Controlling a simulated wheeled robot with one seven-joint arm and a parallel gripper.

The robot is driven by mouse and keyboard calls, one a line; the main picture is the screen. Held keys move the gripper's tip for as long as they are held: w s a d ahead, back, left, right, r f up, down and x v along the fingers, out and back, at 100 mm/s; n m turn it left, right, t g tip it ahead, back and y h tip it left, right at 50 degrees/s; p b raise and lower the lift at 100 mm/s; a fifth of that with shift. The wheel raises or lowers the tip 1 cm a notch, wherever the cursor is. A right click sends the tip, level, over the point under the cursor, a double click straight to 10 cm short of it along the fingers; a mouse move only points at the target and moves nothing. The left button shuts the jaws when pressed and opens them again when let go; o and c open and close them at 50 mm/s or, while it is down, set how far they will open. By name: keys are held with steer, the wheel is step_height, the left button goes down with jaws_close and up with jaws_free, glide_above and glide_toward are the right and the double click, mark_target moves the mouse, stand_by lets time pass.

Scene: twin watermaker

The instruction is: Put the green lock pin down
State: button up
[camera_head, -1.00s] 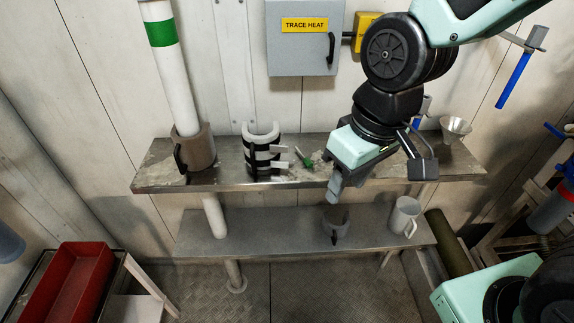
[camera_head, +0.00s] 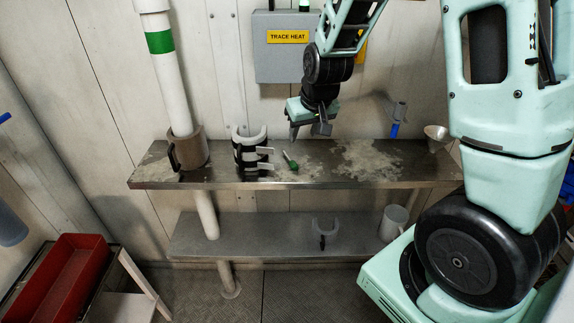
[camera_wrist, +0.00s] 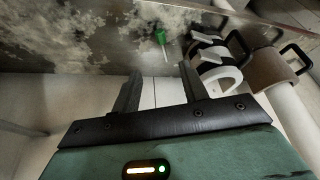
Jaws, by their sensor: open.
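The green lock pin (camera_head: 291,165) lies on the upper metal shelf (camera_head: 340,172), just right of a black-and-white open collar (camera_head: 250,152). In the wrist view the pin (camera_wrist: 161,40) shows its green head and a pale shaft, beyond my fingertips and apart from them. My gripper (camera_head: 294,134) hangs above the back of the shelf, near the pin. In the wrist view my gripper (camera_wrist: 158,82) has its two fingers spread with nothing between them.
A brown clamp with a handle (camera_head: 188,150) is around the white pipe at left. A metal cup (camera_head: 437,136) stands at the shelf's right end. A grey U-shaped piece (camera_head: 325,229) and a white mug (camera_head: 393,222) are on the lower shelf. A red tray (camera_head: 62,285) is at lower left.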

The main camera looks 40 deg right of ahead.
glide_above(293, 162)
steer(key=s, duration=0.3)
step_height(293, 162, down, 8)
steer(key=shift+w+a+f+p, duration=0.1)
steer(key=shift+w+p, duration=0.05)
steer(key=shift+p, duration=0.2)
steer(key=shift+w+a+p+x, duration=0.15)
steer(key=shift+p+x, duration=0.25)
steer(key=shift+x, duration=0.9)
steer(key=shift+w+a+p+x, duration=0.15)
steer(key=shift+p+x, duration=0.25)
steer(key=shift+x, duration=0.9)
steer(key=shift+d, duration=0.2)
jaws_close()
